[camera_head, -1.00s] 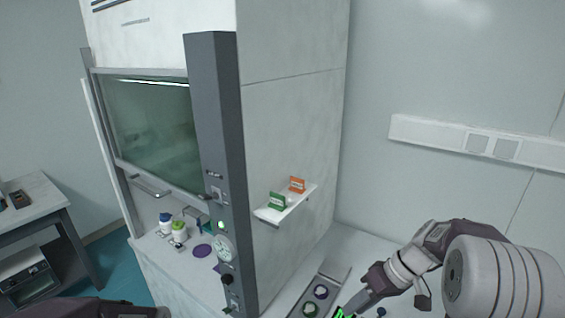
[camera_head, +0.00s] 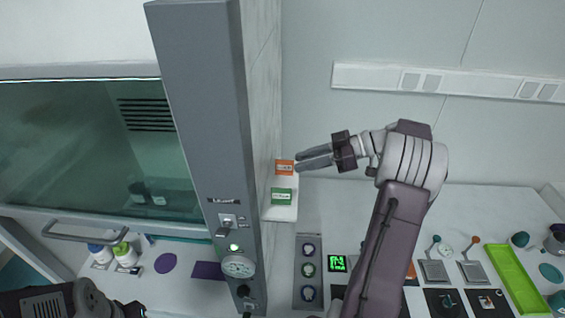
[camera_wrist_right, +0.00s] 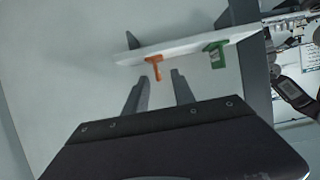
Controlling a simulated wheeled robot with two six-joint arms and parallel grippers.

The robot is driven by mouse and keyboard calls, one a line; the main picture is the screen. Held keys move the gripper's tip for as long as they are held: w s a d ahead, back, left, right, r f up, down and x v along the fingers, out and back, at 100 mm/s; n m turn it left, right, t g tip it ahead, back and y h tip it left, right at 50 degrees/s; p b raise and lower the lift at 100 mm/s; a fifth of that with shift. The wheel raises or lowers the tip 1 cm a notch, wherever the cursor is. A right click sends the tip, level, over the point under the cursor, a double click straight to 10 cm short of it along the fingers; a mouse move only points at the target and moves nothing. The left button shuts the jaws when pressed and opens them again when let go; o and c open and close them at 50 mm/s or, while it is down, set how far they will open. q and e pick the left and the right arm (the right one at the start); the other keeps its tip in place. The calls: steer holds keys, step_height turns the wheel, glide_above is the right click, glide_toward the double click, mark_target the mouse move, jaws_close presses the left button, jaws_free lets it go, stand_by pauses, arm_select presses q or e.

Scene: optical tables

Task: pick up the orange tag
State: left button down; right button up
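The orange tag (camera_head: 284,167) stands on a small white shelf (camera_head: 281,213) on the side of the tall cabinet. A green tag (camera_head: 282,196) stands in front of it on the same shelf. My right gripper (camera_head: 298,160) is open and empty, its fingertips just right of the orange tag. In the right wrist view the orange tag (camera_wrist_right: 155,66) shows beyond and between the spread fingertips (camera_wrist_right: 159,77), apart from them. The green tag (camera_wrist_right: 216,52) is to its right there. My left arm shows at the bottom left of the head view; its fingers are not clear.
A grey post (camera_head: 205,120) of the cabinet stands left of the shelf. Below, the bench holds a grey tray (camera_head: 309,246) with round items, a green display (camera_head: 337,263) and a green tray (camera_head: 515,277). The wall behind is bare apart from a socket strip (camera_head: 380,78).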

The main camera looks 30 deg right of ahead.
mark_target(286, 161)
steer(key=p+x, duration=0.2)
steer(key=x, duration=0.1)
steer(key=r+p+x, duration=0.1)
steer(key=x, duration=0.1)
steer(key=shift+w+a+p, duration=0.1)
steer(key=shift+w+p, duration=0.2)
steer(key=shift+p, duration=0.1)
steer(key=shift+w+a+f, duration=0.2)
steer(key=shift+f, duration=0.2)
jaws_close()
